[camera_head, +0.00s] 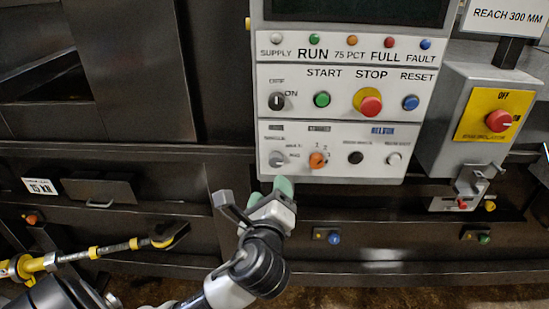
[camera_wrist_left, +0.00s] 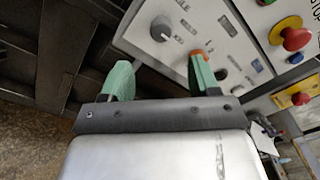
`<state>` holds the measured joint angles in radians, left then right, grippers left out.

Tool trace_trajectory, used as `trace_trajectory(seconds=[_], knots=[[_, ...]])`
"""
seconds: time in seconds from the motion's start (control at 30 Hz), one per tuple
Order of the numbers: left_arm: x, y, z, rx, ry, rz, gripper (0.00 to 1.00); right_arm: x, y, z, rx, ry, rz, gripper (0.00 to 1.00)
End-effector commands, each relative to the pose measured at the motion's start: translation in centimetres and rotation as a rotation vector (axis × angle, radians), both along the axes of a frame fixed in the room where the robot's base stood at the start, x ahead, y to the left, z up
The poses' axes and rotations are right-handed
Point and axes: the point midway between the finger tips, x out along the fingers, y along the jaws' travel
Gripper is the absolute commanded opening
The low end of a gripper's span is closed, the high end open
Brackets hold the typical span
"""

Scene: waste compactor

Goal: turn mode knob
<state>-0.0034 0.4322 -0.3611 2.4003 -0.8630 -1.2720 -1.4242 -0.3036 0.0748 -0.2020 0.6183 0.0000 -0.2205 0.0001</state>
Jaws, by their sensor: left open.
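The control panel (camera_head: 335,134) has a grey round knob (camera_head: 277,159) at its lower left, with small blurred labels; I take it for the mode knob. It also shows in the left wrist view (camera_wrist_left: 161,29), where its white pointer mark is visible. An orange knob (camera_head: 317,160) sits just to its right. My left gripper (camera_head: 270,191) has green finger pads and is just below the grey knob in the head view. In the left wrist view its fingers (camera_wrist_left: 163,78) are apart and empty, the knob beyond the gap between them. The right gripper is not in view.
An OFF/ON switch (camera_head: 277,101) and the start (camera_head: 321,99), stop (camera_head: 370,104) and reset (camera_head: 410,102) buttons are above. A yellow-and-grey rod (camera_head: 107,249) lies lower left.

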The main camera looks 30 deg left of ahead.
Motion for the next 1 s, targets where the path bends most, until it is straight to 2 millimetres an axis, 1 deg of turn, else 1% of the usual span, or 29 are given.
trace_trajectory(seconds=[0.03,0.17,0.33,0.5,0.6,0.7,0.97,1.0], knots=[[0.4,0.3,0.3,0.004,-0.002,0.002,0.61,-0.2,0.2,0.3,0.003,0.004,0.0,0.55],[2.3,1.4,0.4,0.004,0.0,0.004,0.61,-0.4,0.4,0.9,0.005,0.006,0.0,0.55],[5.2,3.0,0.4,0.003,-0.001,0.002,0.61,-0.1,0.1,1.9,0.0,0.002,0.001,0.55],[7.6,4.3,0.2,0.0,0.0,0.001,0.61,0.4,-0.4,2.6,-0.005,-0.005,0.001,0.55],[8.4,4.8,0.2,-0.001,0.0,0.001,0.61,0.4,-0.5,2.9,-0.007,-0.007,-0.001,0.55],[8.9,5.0,0.1,-0.001,0.0,-0.001,0.61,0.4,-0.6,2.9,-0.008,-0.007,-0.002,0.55],[9.0,5.1,0.0,-0.002,0.0,-0.001,0.61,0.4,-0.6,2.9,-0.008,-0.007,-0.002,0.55],[9.0,5.1,0.0,-0.002,0.0,-0.001,0.6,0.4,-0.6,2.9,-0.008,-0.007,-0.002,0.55]])
